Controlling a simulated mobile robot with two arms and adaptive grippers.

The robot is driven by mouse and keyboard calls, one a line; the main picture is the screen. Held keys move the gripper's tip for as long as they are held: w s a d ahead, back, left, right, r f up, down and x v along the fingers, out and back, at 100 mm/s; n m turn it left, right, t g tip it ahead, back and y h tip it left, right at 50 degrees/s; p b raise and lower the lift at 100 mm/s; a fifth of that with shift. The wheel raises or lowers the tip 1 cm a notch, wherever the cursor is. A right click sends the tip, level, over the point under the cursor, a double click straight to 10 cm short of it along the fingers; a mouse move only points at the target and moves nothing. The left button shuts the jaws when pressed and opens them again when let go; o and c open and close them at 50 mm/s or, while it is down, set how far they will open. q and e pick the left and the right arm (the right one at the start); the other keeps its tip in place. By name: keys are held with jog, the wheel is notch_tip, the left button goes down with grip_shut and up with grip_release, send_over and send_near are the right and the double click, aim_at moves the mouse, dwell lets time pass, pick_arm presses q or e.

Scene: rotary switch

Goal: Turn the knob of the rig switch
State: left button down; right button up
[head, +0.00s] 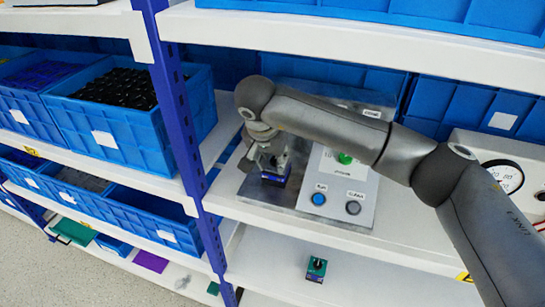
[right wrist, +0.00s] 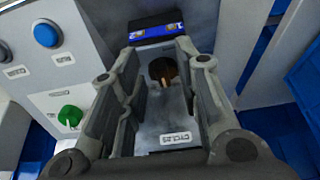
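The switch panel (head: 297,203) is a sloped grey metal box on the middle shelf. My right gripper (head: 268,168) is over its left part, fingers pointing down toward it. In the right wrist view my right gripper (right wrist: 160,58) is open. Between its fingers shows a dark round fitting with a small copper-coloured piece (right wrist: 163,73), above a small label; I cannot tell whether a finger touches it. A green knob (right wrist: 70,116) lies outside the fingers to the left, and it also shows in the head view (head: 345,158). My left gripper is not in view.
A blue-and-black block (right wrist: 156,30) is beyond the fingertips. The panel has a blue button (head: 318,199) and a grey button (head: 353,208). A gauge (head: 503,177) stands to the right. A blue shelf post (head: 178,115) and blue bins (head: 120,110) are to the left.

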grip_shut()
jog(key=shift+w+a+f+m+h+b, duration=0.1)
jog(key=shift+a+m+h+b, duration=0.1)
jog(key=shift+m+b, duration=0.35)
jog(key=shift+w+a+m+h+b, duration=0.1)
jog(key=shift+m+h+b, duration=0.1)
jog(key=shift+m+b, duration=0.35)
jog(key=shift+a+m+g+h+b, duration=0.15)
jog(key=shift+m+g+h+b, duration=0.15)
jog(key=shift+m+b, duration=0.4)
jog(key=shift+w+a+m+g+h, duration=0.15)
jog(key=shift+m+g, duration=0.05)
jog(key=shift+m, duration=0.4)
jog(key=shift+w+a+m+g+h, duration=0.1)
jog(key=shift+w+m+g+h, duration=0.1)
jog(key=shift+m, duration=0.4)
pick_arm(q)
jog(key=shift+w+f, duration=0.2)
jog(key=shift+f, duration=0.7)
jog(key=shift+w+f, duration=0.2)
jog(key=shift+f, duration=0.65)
pick_arm(e)
jog(key=shift+w+a+r+m+g+h, duration=0.1)
jog(key=shift+w+a+m+g+h, duration=0.1)
jog(key=shift+m, duration=0.55)
jog(key=shift+w+a+r+m+g+h, duration=0.1)
jog(key=shift+m+g, duration=0.1)
jog(key=shift+m, duration=0.55)
